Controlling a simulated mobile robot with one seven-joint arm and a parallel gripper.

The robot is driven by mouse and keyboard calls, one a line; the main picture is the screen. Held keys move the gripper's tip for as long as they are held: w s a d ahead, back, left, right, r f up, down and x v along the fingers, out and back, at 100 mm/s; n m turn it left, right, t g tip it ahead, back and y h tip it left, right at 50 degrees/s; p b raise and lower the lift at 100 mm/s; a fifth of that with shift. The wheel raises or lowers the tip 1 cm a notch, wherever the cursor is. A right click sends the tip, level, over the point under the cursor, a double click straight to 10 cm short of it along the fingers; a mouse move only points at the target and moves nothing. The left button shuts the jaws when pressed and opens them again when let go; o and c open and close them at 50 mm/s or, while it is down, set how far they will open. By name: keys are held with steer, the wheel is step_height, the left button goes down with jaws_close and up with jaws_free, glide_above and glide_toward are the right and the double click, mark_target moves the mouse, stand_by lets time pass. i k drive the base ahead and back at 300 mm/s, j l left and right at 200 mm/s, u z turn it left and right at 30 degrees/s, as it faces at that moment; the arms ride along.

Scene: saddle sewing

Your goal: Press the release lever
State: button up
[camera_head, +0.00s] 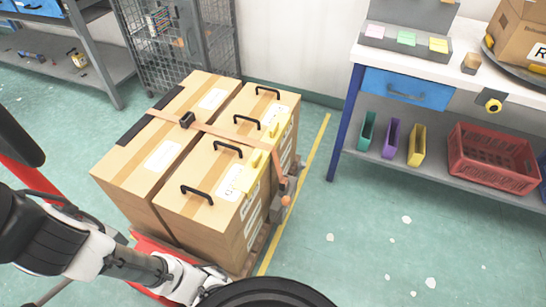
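An orange strap (222,132) runs over the cardboard boxes (127,176) and down their right side. My arm reaches in from the lower left, in front of the boxes. Its wrist end is at the bottom edge, and my gripper's fingers do not show.
The boxes stand on a red pallet carrier (150,248) and carry several black handles and yellow corner pieces. A workbench (461,61) with a red crate (493,156) on its lower shelf stands at right. A wire cage (184,38) is behind. Floor at lower right is clear.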

mark_target(302, 165)
steer(key=z, duration=0.35)
steer(key=i+l+z, duration=0.1)
steer(key=i, duration=0.35)
steer(key=i+l, duration=0.1)
steer(key=i, duration=0.35)
steer(key=l+z, duration=0.05)
